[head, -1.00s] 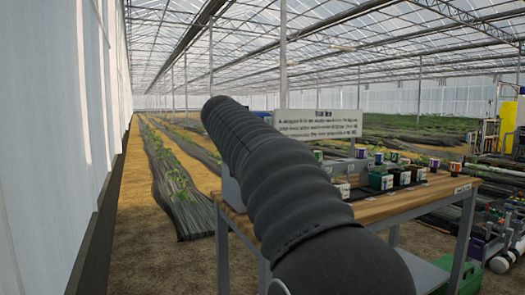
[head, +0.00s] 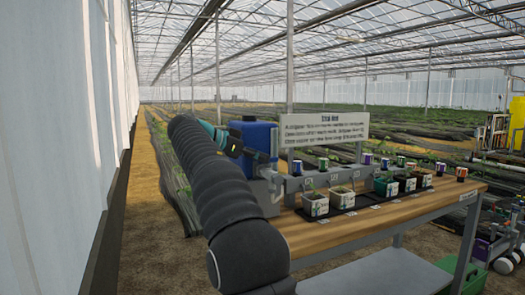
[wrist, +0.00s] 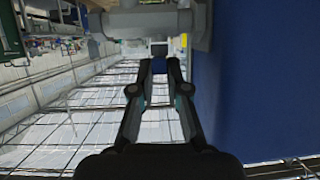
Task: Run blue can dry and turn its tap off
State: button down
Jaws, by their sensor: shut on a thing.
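The blue can (head: 258,138) stands at the left end of the bench, beside the sign. In the wrist view its blue side (wrist: 265,80) fills the right. My gripper (head: 236,148) is at the can's near left side, partly behind my arm. In the wrist view my gripper (wrist: 159,68) has its fingertips closed on a small dark blue piece, which looks like the tap handle (wrist: 159,64). A grey tap or pipe body (wrist: 150,20) crosses just beyond the fingertips. I cannot see the can's liquid level or any flow.
The wooden bench (head: 335,232) holds several potted seedlings (head: 316,204) on a dark tray and small coloured cups (head: 462,172) along the back. A grey rail runs behind the pots. The translucent wall (head: 60,140) is on the left.

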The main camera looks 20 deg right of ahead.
jog(key=shift+f, duration=0.1)
dwell(0.4)
jog(key=c, duration=1.2)
grip_release()
jog(key=shift+w, duration=0.1)
jog(key=shift+o, duration=0.2)
jog(key=shift+a, duration=0.1)
jog(key=v, duration=0.7)
jog(key=shift+a, duration=0.2)
jog(key=shift+w, duration=0.1)
